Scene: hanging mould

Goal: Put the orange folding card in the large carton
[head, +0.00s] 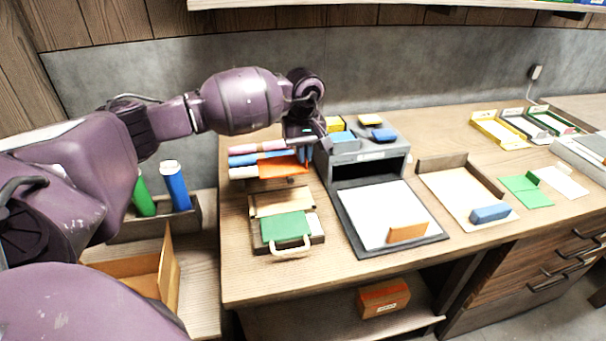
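The orange folding card (279,167) is at the left part of the table, in front of the coloured rolls. My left gripper (305,156) points down at its right end and appears shut on its upright flap; the fingertips are small and dark here. The large carton (169,275) is an open brown cardboard box at the lower left, below the table top, with one flap standing up. My arm and body hide part of it. My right gripper is not in view.
Pink, blue and white rolls (243,160) lie beside the card. A grey box (372,154) stands right of the gripper. A green case (285,228) and an orange block (407,232) lie nearer. Green and blue cylinders (178,188) stand in a wooden box behind the carton.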

